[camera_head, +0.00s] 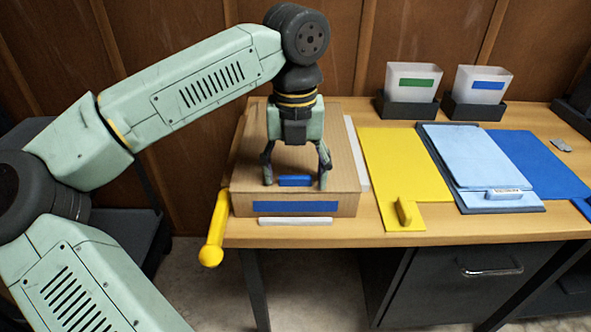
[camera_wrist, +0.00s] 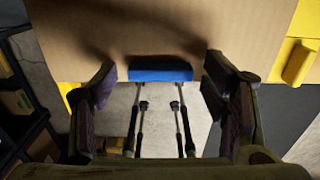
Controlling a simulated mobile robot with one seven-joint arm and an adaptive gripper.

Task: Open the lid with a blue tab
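A cardboard box (camera_head: 344,185) stands on the table's left part, with its flat brown lid (camera_head: 251,165) closed. A blue tab (camera_head: 294,181) sits at the lid's front edge; it also shows in the wrist view (camera_wrist: 160,75) near the middle. A blue strip (camera_head: 290,207) marks the box's front face. My gripper (camera_head: 297,183) points down over the lid's front. Its fingers are wide apart, one on each side of the blue tab, with a gap to the tab on both sides in the wrist view. I cannot tell whether the fingertips touch the lid.
A yellow handle (camera_head: 213,235) sticks out left of the box. A white strip (camera_head: 296,221) lies in front. To the right are a yellow board (camera_head: 392,160), a light blue lid (camera_head: 475,155) and a blue board (camera_head: 540,165). Two white bins (camera_head: 411,90) stand behind.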

